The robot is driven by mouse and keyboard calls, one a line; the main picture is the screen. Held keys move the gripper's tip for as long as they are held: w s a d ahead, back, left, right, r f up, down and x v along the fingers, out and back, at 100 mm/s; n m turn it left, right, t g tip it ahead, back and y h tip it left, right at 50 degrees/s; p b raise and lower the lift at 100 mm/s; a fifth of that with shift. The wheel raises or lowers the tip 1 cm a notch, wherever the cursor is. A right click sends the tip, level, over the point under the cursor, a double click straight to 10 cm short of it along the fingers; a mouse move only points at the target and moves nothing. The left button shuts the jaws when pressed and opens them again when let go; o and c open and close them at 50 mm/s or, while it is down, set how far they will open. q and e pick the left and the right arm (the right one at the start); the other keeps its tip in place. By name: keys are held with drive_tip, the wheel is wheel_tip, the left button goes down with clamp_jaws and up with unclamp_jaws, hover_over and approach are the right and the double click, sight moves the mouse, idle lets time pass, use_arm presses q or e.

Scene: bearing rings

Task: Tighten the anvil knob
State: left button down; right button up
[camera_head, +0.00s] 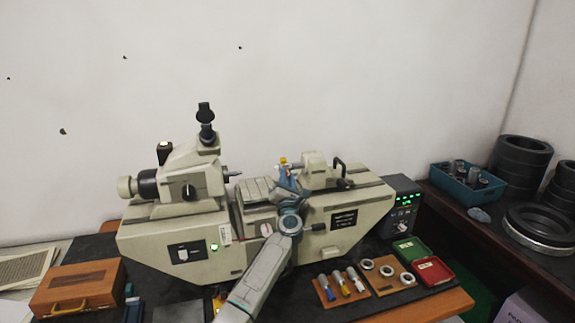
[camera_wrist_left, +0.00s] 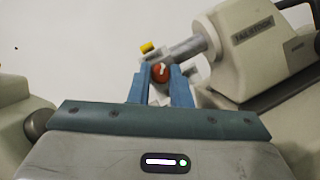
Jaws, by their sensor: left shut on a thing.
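The measuring machine (camera_head: 345,210) is a long cream bench instrument. Its right-hand head (camera_head: 318,170) carries a grey shaft (camera_wrist_left: 186,50) pointing left, with a small yellow piece (camera_wrist_left: 147,47) near its tip. The anvil knob, a round red knob (camera_wrist_left: 160,72) with a white mark, shows below the shaft in the left wrist view. My left gripper (camera_head: 285,172) reaches over the machine bed, and in the left wrist view its two blue fingers (camera_wrist_left: 160,80) are shut on the knob from either side. In the head view the gripper hides the knob. My right gripper is not in view.
The machine's left head (camera_head: 190,180) carries an eyepiece. In front lie wooden boards with handled tools (camera_head: 342,284) and rings (camera_head: 387,271), plus green and red trays (camera_head: 433,270). A control box (camera_head: 403,205) stands right, a wooden case (camera_head: 75,290) left.

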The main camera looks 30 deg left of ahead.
use_arm(q)
drive_tip(key=m+p, duration=0.1)
drive_tip(key=m+h+p, duration=0.1)
drive_tip(key=shift+r+m, duration=0.3)
drive_tip(key=shift+f+m+h+p, duration=0.1)
drive_tip(key=shift+m+h+p, duration=0.45)
drive_tip(key=shift+m, duration=0.55)
drive_tip(key=shift+m+h, duration=0.45)
drive_tip(key=shift+m, duration=0.55)
drive_tip(key=shift+s+a+m+g+h, duration=0.1)
drive_tip(key=shift+m+g+h, duration=0.3)
drive_tip(key=shift+m, duration=1.3)
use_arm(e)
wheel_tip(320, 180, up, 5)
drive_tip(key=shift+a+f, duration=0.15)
use_arm(q)
drive_tip(key=shift+m, duration=0.4)
drive_tip(key=c, duration=1.3)
unclamp_jaws()
drive_tip(key=shift+c, duration=0.2)
